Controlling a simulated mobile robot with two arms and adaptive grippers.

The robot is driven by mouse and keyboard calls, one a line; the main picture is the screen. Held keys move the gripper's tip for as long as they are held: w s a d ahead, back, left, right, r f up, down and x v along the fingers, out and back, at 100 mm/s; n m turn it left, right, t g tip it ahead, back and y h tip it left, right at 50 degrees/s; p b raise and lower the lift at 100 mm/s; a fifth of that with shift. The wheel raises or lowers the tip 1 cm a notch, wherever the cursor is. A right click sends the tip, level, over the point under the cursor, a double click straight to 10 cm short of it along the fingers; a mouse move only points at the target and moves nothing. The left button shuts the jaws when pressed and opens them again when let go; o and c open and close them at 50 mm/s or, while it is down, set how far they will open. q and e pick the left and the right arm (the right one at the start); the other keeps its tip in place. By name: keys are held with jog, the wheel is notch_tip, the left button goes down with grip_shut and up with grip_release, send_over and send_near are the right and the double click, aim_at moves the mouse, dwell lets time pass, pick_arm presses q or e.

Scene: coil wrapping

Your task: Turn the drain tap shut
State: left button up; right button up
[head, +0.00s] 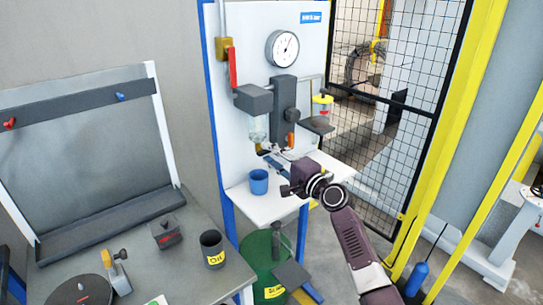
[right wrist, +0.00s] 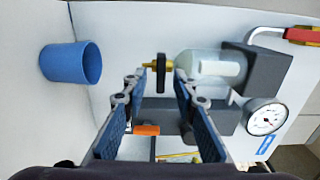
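The drain tap (right wrist: 161,74) has a dark bar handle on a brass stem, under the clear bowl (right wrist: 202,66) of the grey filter unit. In the head view the bowl (head: 257,128) hangs on the white panel; the tap below it is too small to make out clearly. My right gripper (head: 268,156) is just below the bowl. In the right wrist view its two blue-padded fingers (right wrist: 160,84) are apart, with the tap handle between or just beyond their tips. I cannot tell whether they touch it. My left gripper is not in view.
A blue cup (head: 258,182) stands on the white shelf (head: 280,205) below the filter. A gauge (head: 282,48) and a red lever (head: 232,68) are on the panel. A green drum (head: 258,258) stands below; a grey bench with an oil can (head: 212,249) is at left.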

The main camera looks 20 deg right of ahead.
jog(key=v, duration=1.2)
dwell(0.3)
